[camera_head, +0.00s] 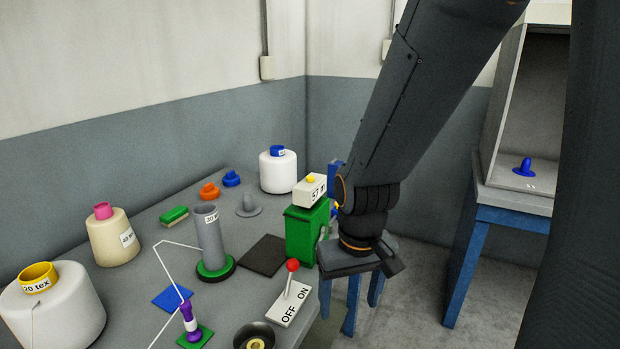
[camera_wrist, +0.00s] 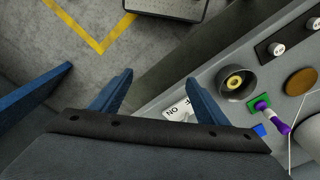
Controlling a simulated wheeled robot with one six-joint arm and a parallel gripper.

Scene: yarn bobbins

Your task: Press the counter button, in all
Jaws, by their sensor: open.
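The counter (camera_head: 311,193) is a small white box with dark digits, too slanted to read surely, on top of a green block (camera_head: 301,232) at the bench's right end. Its yellow button (camera_head: 310,179) stands up from the top, with nothing touching it. My gripper (camera_head: 350,308) hangs to the right of the counter and lower in the picture, apart from it, with its blue fingers pointing down and spread. In the wrist view my gripper (camera_wrist: 160,77) is open and empty between its fingers. The counter is not visible in the wrist view.
A red-knobbed ON/OFF lever (camera_head: 292,266) and a dark bowl (camera_head: 255,336) stand near the bench's front. Yarn cones (camera_head: 112,238) and a grey tube (camera_head: 209,238) stand to the left. Bare floor (camera_wrist: 150,40) with a yellow line lies beyond the bench edge.

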